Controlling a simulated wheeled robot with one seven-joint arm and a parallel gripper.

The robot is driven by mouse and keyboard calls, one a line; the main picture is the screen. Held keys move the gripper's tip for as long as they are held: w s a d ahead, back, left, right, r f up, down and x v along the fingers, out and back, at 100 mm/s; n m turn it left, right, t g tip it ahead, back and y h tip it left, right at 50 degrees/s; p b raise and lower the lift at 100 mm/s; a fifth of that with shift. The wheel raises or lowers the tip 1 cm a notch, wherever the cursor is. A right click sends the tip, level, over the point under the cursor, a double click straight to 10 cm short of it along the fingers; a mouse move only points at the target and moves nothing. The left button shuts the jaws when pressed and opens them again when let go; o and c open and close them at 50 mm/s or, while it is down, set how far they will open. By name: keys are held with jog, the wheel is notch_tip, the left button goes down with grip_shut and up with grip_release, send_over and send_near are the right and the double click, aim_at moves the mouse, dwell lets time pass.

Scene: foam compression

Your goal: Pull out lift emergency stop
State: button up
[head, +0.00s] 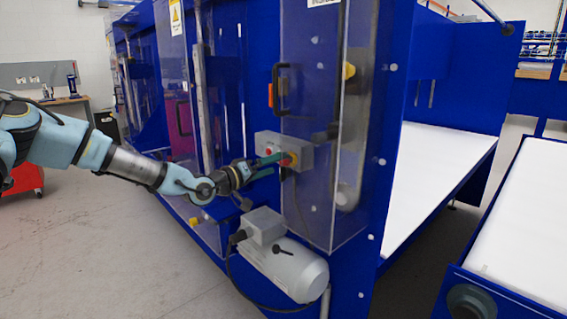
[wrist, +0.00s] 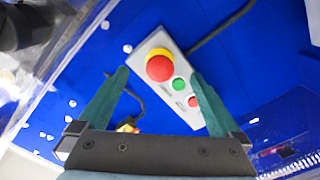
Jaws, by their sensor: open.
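The emergency stop (wrist: 160,66) is a round red mushroom button on a yellow collar, at one end of a grey control box (wrist: 170,93). A green button (wrist: 179,85) and a smaller red button (wrist: 193,102) sit beside it. In the wrist view the fingertips (wrist: 160,73) appear on either side of the stop, with gaps; no contact is visible.
A grey motor (head: 290,268) with a cable sits below the box. Clear panels with a black handle (head: 279,88) rise above and beside it. A white-topped conveyor (head: 525,220) stands at the right.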

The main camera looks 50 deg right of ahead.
jog(key=a, duration=0.4)
jog(key=shift+w+a, duration=0.1)
jog(key=shift+a, duration=0.05)
dwell(0.6)
jog(key=w+a+f+n+t+y, duration=0.1)
jog(key=w+a+f+y, duration=0.25)
jog(key=a, duration=0.55)
jog(key=w+a+f+t+y, duration=0.2)
jog(key=a+f+y, duration=0.25)
jog(key=a, duration=0.35)
jog(key=w+a+f+n+t+y, duration=0.1)
jog(key=w+a+f+y, duration=0.25)
jog(key=a, duration=0.55)
jog(key=s+a+r+n+y, duration=0.2)
jog(key=s+a, duration=0.2)
jog(key=a, duration=0.5)
jog(key=s+a+r+n+g+y, duration=0.1)
jog(key=s+a+r+n+y, duration=0.1)
jog(key=a, duration=0.8)
jog(key=s+a+r+n+y, duration=0.2)
jog(key=s+a, duration=0.3)
jog(key=a, duration=0.5)
jog(key=shift+s+a, duration=0.25)
jog(key=shift+s, duration=0.05)
